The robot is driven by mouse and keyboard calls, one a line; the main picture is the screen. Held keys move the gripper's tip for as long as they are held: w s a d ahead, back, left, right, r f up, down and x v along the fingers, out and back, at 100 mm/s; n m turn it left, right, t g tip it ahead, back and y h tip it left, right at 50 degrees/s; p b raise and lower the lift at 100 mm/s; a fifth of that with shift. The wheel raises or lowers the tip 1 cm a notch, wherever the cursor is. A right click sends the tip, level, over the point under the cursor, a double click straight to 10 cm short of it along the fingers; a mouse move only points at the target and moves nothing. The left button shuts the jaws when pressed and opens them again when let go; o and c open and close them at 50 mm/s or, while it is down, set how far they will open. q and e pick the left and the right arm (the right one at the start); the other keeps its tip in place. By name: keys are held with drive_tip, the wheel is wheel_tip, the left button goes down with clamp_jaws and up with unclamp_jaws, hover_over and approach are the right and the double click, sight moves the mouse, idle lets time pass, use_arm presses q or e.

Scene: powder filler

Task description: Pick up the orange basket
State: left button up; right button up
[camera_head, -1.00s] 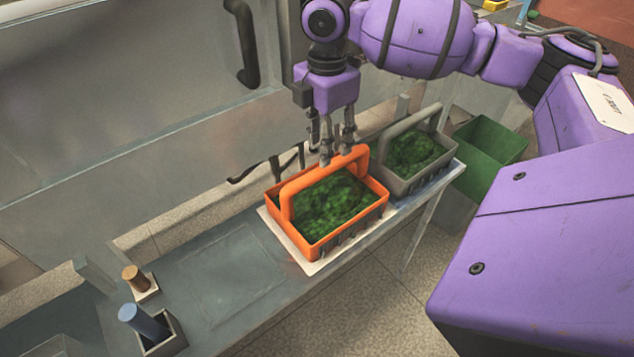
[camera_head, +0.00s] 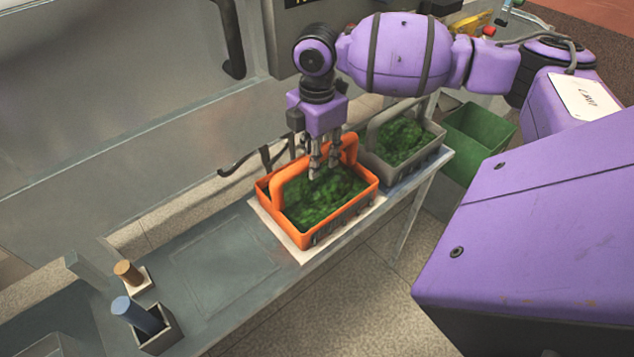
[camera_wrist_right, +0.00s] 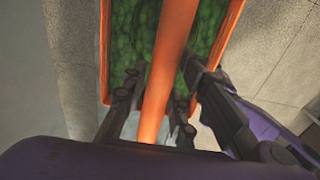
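The orange basket (camera_head: 304,240), full of green leafy stuff, stands on a pale mat (camera_head: 262,221) on the grey bench. Its arched orange handle (camera_head: 284,178) rises over the middle. My right gripper (camera_head: 325,170) points down at the handle from above. In the right wrist view the orange basket (camera_wrist_right: 104,60) lies ahead, and its handle (camera_wrist_right: 165,75) runs between the spread fingers of my right gripper (camera_wrist_right: 160,105). The fingers are open, on either side of the handle, with no clear grip on it. My left gripper is not in view.
A grey basket (camera_head: 432,155) with green contents stands close behind to the right. A green bin (camera_head: 480,140) is beyond it. A blue cylinder (camera_head: 128,309) and a brown cylinder (camera_head: 126,271) stand in holders at the left. The bench (camera_head: 215,262) between is clear.

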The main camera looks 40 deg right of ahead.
clamp_jaws()
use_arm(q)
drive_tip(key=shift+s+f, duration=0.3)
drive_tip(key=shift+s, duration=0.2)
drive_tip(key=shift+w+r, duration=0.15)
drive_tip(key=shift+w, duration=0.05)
use_arm(e)
drive_tip(key=shift+r, duration=0.25)
drive_tip(key=shift+w+r, duration=0.1)
drive_tip(key=shift+r, duration=0.8)
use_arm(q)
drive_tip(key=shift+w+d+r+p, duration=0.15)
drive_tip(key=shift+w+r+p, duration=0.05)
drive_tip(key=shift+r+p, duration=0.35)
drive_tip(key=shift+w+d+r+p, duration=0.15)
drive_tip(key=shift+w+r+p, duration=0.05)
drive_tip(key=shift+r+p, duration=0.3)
use_arm(e)
drive_tip(key=s+a+r, duration=0.2)
drive_tip(key=s+r, duration=0.3)
drive_tip(key=s, duration=0.1)
drive_tip(key=s+a+r, duration=0.2)
drive_tip(key=s+r, duration=0.3)
drive_tip(key=s, duration=0.2)
drive_tip(key=shift+s+a+r, duration=0.15)
drive_tip(key=shift+a+r, duration=0.25)
drive_tip(key=shift+m, duration=0.3)
